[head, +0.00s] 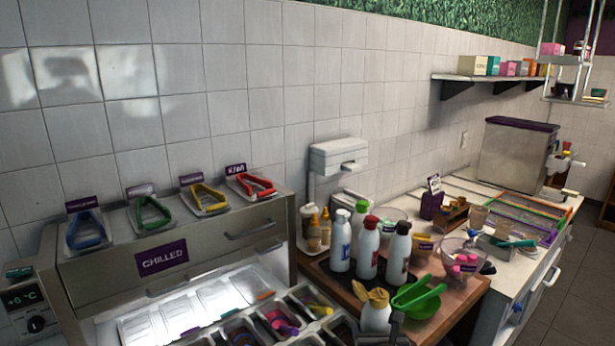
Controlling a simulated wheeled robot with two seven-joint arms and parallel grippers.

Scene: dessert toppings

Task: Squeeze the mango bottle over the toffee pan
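Two small amber squeeze bottles with orange tips (325,226) stand on a pale tray at the wall end of the counter; I cannot read which is mango. Several topping pans sit in the lit chilled counter; one is a dark pan (238,334). Their labels are too small to read, so I cannot tell which is toffee. A dark grey shape (398,328) at the bottom edge, beside the yellow-topped bottle, may be my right gripper; its fingers are not clear. My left gripper is not in view.
White bottles with white (340,242), red (368,250) and black (399,255) caps stand on a dark tray. A green scoop or bowl (418,298) lies to their right. Tongs, including a red pair (256,186), rest above the chilled cabinet (160,258).

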